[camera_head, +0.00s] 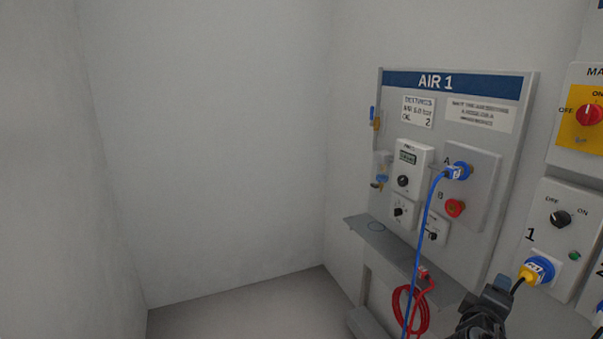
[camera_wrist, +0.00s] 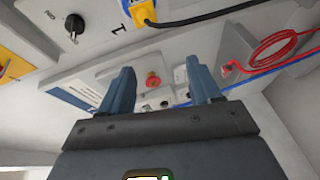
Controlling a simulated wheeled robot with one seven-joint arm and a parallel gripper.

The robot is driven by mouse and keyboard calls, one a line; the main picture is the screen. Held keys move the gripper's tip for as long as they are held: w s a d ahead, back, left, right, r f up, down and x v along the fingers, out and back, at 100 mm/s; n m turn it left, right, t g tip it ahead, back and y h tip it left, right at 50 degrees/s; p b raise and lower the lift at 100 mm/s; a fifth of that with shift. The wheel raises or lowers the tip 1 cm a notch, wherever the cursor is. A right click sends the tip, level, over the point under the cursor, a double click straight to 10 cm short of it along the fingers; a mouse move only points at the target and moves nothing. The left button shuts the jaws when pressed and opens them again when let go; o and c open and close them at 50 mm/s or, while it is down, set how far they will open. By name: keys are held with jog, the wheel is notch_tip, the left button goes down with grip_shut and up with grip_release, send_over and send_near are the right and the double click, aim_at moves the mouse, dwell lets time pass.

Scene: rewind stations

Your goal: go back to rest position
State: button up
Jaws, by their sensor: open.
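My gripper (camera_head: 494,292) shows at the bottom right of the head view, in front of the wall stations and below the yellow plug (camera_head: 530,275). In the wrist view my gripper (camera_wrist: 163,80) has its two dark blue fingers spread apart, with nothing held between them. The red socket B (camera_head: 455,208) shows beyond the gap between the fingers in the wrist view (camera_wrist: 153,80). A blue hose (camera_head: 423,235) is plugged into socket A on the AIR 1 panel (camera_head: 522,118) and hangs down. My arm behind the gripper is mostly out of view.
A narrow grey ledge (camera_head: 385,244) juts out below the AIR 1 panel. A coiled red hose (camera_head: 422,312) hangs by it. The yellow plug with a black cable sits in a blue socket on a grey box (camera_head: 567,222). The left side, before bare walls, is clear.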

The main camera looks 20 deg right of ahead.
jog(key=s+a+f+n+t+y, duration=0.1)
jog(key=s+a+f+t+y, duration=0.3)
jog(key=s+a, duration=0.5)
jog(key=s+a+f+t+y, duration=0.1)
jog(key=s+a+f+y, duration=0.5)
jog(key=a, duration=0.6)
jog(key=s+a+r+m+y, duration=0.1)
jog(key=s+a+r, duration=0.2)
jog(key=s, duration=0.3)
jog(key=s+a+r+m+t+y, duration=0.1)
jog(key=s+a+r+m+y, duration=0.1)
jog(key=s+r, duration=0.4)
jog(key=s+a+r+m+t+y, duration=0.1)
jog(key=s+a+r+m, duration=0.1)
jog(key=s+a+r, duration=0.2)
jog(key=s+a, duration=0.1)
jog(key=s, duration=0.2)
jog(key=shift+r, duration=0.2)
